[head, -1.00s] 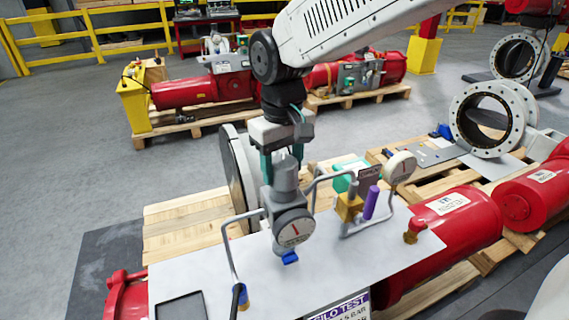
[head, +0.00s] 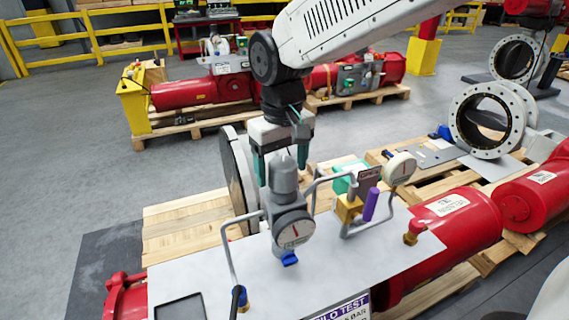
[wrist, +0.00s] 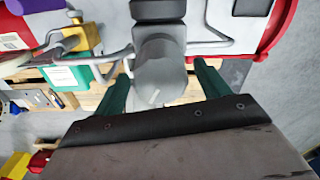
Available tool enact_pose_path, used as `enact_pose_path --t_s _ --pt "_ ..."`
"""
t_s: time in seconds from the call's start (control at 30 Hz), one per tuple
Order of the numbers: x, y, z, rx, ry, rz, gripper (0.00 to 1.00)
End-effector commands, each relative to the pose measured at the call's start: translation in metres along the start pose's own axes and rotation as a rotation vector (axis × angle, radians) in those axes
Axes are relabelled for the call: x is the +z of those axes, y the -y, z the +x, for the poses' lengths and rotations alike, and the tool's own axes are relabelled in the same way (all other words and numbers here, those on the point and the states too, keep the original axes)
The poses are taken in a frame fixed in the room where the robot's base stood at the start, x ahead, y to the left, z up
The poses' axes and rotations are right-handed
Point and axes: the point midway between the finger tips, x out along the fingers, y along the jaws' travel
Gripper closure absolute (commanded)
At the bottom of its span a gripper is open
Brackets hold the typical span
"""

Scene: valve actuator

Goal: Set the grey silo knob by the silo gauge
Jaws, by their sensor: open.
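The grey silo knob (head: 284,172) stands upright on top of the grey regulator body (head: 284,205) in the head view. The silo gauge (head: 294,229), a white round dial with a red needle, sits on the front of that body. My gripper (head: 281,170) is open, with green fingers around the top of the knob. In the wrist view the knob (wrist: 160,72) lies between the two spread green fingers (wrist: 160,92), with a gap visible on each side. I cannot read the dial's figures.
Grey pipes run from both sides of the regulator. To the right are a brass block (head: 348,208), a purple cylinder (head: 370,204) and a second gauge (head: 399,168). A white plate (head: 190,275) and a label (head: 345,308) lie below; a red actuator (head: 455,225) is at right.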

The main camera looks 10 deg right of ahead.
Motion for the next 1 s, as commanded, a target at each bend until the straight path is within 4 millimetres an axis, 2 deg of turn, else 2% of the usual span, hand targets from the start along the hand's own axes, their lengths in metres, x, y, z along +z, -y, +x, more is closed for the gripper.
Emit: enact_pose_path --t_s 0.17,0.4,0.53,0.7,1.0 --pt "-0.001 0.0 -0.013 0.0 -0.002 0.0 0.25" --pt "-0.001 -0.001 -0.054 0.0 -0.003 0.0 0.25" --pt "-0.002 -0.001 -0.07 0.0 -0.003 0.001 0.25" --pt "-0.001 -0.001 -0.079 0.0 -0.002 0.001 0.25" --pt "0.001 -0.001 -0.075 0.001 0.006 -0.004 0.25"
